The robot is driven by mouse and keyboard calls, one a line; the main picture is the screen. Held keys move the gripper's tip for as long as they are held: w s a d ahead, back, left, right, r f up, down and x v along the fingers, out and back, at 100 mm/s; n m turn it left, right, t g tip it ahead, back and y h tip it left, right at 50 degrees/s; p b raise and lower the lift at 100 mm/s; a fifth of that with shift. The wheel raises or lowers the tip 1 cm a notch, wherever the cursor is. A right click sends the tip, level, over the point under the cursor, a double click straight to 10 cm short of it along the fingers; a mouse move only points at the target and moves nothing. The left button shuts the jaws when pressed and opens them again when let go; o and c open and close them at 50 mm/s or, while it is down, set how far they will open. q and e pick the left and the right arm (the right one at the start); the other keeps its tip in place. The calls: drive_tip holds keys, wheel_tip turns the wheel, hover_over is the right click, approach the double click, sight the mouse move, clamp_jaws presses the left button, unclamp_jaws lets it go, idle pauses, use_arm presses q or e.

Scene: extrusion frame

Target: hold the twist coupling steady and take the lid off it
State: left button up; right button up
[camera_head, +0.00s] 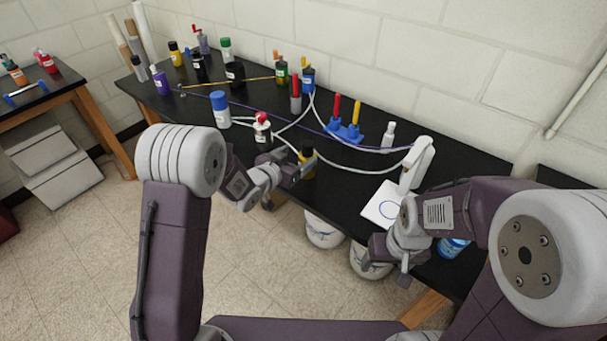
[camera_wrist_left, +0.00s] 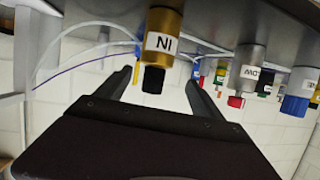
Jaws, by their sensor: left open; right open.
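The likely twist coupling is a gold cylinder (camera_wrist_left: 165,28) with a black lid (camera_wrist_left: 153,79) and a white label reading "IN" or "NI". It appears inverted in the left wrist view. In the head view the gold body (camera_head: 307,170) and dark top stand near the table's front edge, partly hidden by my left gripper (camera_head: 298,174). My left gripper (camera_wrist_left: 160,82) is open, with its fingers on either side of the black lid and visible gaps. My right gripper (camera_head: 390,266) is open and empty at the front right, apart from the coupling.
A red-topped container (camera_head: 262,133) and a blue-capped one (camera_head: 220,112) stand left of the coupling. A pale hose (camera_head: 345,168) runs behind it. A white card (camera_head: 383,205) lies to the right. Several bottles crowd the back of the black table.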

sight(303, 179)
use_arm(q)
drive_tip(key=shift+g, duration=0.4)
drive_tip(key=f, duration=0.4)
drive_tip(key=shift+s+d, duration=0.1)
drive_tip(key=shift+s, duration=0.15)
drive_tip(key=shift+f+b, duration=0.2)
drive_tip(key=shift+b, duration=0.1)
drive_tip(key=x, duration=0.3)
drive_tip(key=shift+d+r, duration=0.15)
drive_tip(key=shift+r, duration=0.05)
drive_tip(key=shift+w+d+f, duration=0.1)
drive_tip(key=shift+w+f, duration=0.15)
drive_tip(key=shift+w, duration=0.15)
drive_tip(key=x, duration=0.5)
drive_tip(key=shift+d+p, duration=0.2)
drive_tip(key=shift+p, duration=0.2)
drive_tip(key=shift+r, duration=0.15)
drive_tip(key=c, duration=1.6)
drive_tip(key=shift+o, duration=0.2)
wheel_tip(303, 179, up, 10)
drive_tip(key=shift+p, duration=0.45)
